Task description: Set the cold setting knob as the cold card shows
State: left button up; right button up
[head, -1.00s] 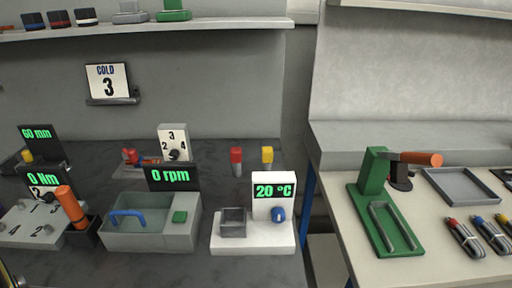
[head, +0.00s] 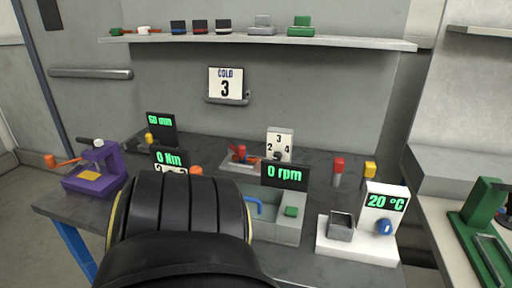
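The cold card (head: 226,86) hangs on the back wall below the shelf and reads COLD 3. A white dial plate (head: 281,140) marked 2, 3 and 4 stands at the back of the bench, behind the "0 rpm" display. The dark knob (head: 285,156) on it is small and partly hidden by that display; I cannot tell which number it points to. A blue knob (head: 384,227) sits on the white "20 °C" unit (head: 360,250) at the right. Neither of my grippers is in view; a black link of my arm fills the lower left-centre.
A grey basin unit (head: 288,229) with a blue handle stands in front of the dial. A purple press (head: 96,170) is at the left bench end, a green press (head: 480,235) at the right. Red and yellow-topped posts (head: 338,170) stand near the back.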

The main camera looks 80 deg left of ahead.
aim_at(277, 156)
jog(key=k, duration=0.55)
jog(key=u, duration=0.75)
